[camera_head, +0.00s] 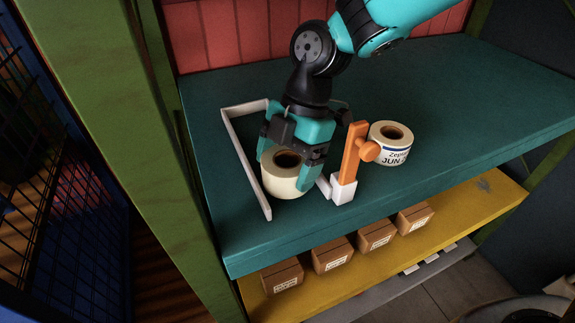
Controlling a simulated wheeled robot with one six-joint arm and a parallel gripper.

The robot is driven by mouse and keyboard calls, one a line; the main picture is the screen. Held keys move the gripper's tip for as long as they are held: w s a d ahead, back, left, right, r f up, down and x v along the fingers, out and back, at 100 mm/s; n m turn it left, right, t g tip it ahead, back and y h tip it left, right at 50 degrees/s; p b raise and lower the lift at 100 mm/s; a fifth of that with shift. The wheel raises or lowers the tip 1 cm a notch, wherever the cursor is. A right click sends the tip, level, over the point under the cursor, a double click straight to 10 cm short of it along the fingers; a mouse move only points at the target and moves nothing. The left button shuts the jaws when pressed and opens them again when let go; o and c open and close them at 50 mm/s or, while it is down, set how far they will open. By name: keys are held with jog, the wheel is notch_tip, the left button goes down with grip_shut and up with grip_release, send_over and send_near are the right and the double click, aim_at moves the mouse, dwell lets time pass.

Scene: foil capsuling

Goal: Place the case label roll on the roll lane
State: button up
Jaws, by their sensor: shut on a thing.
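A cream label roll (283,186) with a dark core stands upright between the fingers of my gripper (288,158), which is shut on it. The roll is inside a lane bounded by a white rail (246,165) on the left and another rail, mostly hidden by the gripper, on the right. I cannot tell whether the roll's base touches the shelf. A second roll (391,146), with a printed label reading "JUN", stands upright to the right, outside the lane. No text shows on the held roll, so which one is the case label roll is unclear.
An orange post with a knob (352,154) stands on a white block (343,190) at the lane's front right. The teal shelf (460,110) is clear to the right. Several brown boxes (332,255) sit on the yellow shelf (470,208) below. A green upright (160,160) stands left.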

jog(key=shift+f, duration=0.8)
jog(key=shift+f, duration=0.2)
jog(key=o, duration=0.8)
jog(key=shift+r, duration=0.1)
jog(key=shift+o, duration=0.2)
jog(key=shift+w+r, duration=0.1)
jog(key=shift+r, duration=0.15)
jog(key=b+v, duration=0.1)
jog(key=v, duration=1)
jog(key=shift+r+b, duration=0.35)
jog(key=shift+b, duration=0.05)
jog(key=shift+w+d, duration=0.1)
